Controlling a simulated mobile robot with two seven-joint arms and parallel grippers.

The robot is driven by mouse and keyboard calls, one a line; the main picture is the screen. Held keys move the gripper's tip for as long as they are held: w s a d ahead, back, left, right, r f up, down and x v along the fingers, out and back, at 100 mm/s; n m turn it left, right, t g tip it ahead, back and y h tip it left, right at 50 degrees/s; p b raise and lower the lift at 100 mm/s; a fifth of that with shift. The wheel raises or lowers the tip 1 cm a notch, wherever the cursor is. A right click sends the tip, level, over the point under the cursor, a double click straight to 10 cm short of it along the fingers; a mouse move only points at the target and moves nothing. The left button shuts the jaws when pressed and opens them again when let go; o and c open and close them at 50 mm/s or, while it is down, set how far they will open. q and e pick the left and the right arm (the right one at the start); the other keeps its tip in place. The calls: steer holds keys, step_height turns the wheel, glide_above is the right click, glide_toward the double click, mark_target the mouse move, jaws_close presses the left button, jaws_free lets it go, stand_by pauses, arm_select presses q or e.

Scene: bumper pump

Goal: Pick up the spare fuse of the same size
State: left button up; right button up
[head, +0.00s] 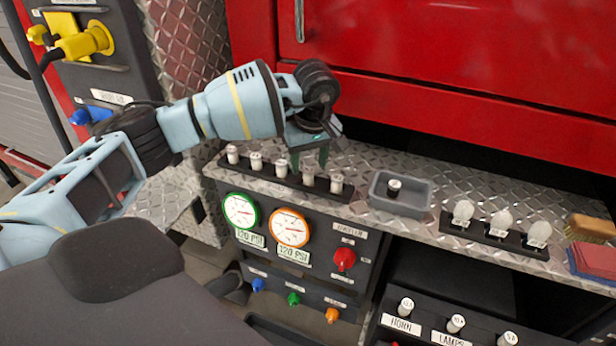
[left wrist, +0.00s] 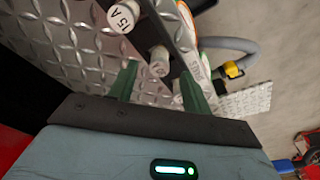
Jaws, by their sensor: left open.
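A black rack (head: 270,177) on the diamond-plate ledge holds a row of several upright pale spare fuses, the leftmost fuse (head: 233,154) among them. My left gripper (head: 309,158) is open above the right half of the row, pointing down, with its green fingers around the top of one fuse (head: 308,175). In the left wrist view this fuse (left wrist: 160,62) shows between the open fingers (left wrist: 160,87); its label is too small to read. A neighbouring fuse (left wrist: 121,17) there is marked 15 A. A fuse with a dark body (head: 394,187) stands in a grey tray (head: 416,203). My right gripper is out of view.
Right of the tray, a rack holds three bulbs (head: 501,223), with a brush (head: 590,228) beyond. Below, a panel holds fuses above HORN (head: 401,324) and LAMPS (head: 450,340) labels. Gauges (head: 290,228) sit below the spare rack. A red body panel (head: 430,100) rises behind the ledge.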

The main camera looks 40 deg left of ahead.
arm_select(q)
steer(key=shift+w+a+f, duration=0.1)
steer(key=shift+a+f, duration=0.05)
steer(key=shift+f, duration=1)
steer(key=c, duration=1.1)
steer(key=shift+o, duration=0.2)
steer(key=shift+r, duration=0.15)
